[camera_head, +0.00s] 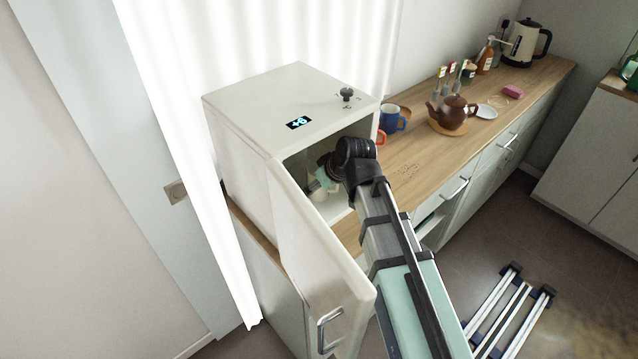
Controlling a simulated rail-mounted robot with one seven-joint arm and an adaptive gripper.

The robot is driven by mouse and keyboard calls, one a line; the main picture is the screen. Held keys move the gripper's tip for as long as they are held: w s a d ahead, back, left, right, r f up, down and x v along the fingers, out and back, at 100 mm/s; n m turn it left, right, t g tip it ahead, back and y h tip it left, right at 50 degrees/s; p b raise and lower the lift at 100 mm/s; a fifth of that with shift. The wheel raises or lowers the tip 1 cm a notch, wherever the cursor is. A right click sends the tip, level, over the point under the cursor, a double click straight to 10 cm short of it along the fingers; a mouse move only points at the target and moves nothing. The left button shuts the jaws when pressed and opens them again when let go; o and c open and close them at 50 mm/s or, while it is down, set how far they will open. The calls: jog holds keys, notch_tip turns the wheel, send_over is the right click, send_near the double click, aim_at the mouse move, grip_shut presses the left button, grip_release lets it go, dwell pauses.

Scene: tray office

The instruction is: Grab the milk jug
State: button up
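My arm reaches into the open small fridge (245,107), and its end bends down inside the opening. My gripper (326,177) is mostly hidden behind my own wrist and in the shade of the fridge. I cannot tell whether its fingers are open or shut. A small pale shape (319,193) shows low inside the fridge, right at my gripper. It may be the milk jug, but it is too small and covered to be sure. I cannot tell whether my gripper touches it.
The fridge door (312,250) stands open to the left of my arm. On the counter (425,165) are a blue mug (392,119), a brown teapot (453,113), a white saucer (486,112), a pink sponge (513,91) and a kettle (523,45). The counter's front part is clear.

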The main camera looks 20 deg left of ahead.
jog(key=shift+w+a+f, duration=0.1)
jog(key=shift+a+f, duration=0.05)
jog(key=shift+f, duration=0.15)
jog(key=c, duration=1.2)
jog(key=shift+r, duration=0.3)
jog(key=shift+r, duration=0.35)
jog(key=s+d+b, duration=0.1)
jog(key=s+d, duration=0.1)
jog(key=d, duration=0.2)
jog(key=s+d+b, duration=0.1)
jog(key=s+d, duration=0.2)
jog(key=d, duration=0.1)
jog(key=s+d+b, duration=0.2)
jog(key=d, duration=0.2)
jog(key=shift+s+d, duration=0.25)
jog(key=shift+s, duration=0.05)
jog(key=b, duration=0.1)
jog(key=d+b, duration=0.1)
jog(key=b, duration=0.1)
jog(key=shift+s+d+f, duration=0.1)
jog(key=shift+s, duration=0.15)
jog(key=d+b, duration=0.1)
jog(key=b, duration=0.2)
jog(key=shift+s+d+b, duration=0.1)
jog(key=shift+s+b, duration=0.25)
jog(key=shift+s, duration=0.05)
jog(key=shift+s+d+r+b, duration=0.2)
jog(key=shift+d+r+b, duration=0.05)
jog(key=shift+b, duration=0.25)
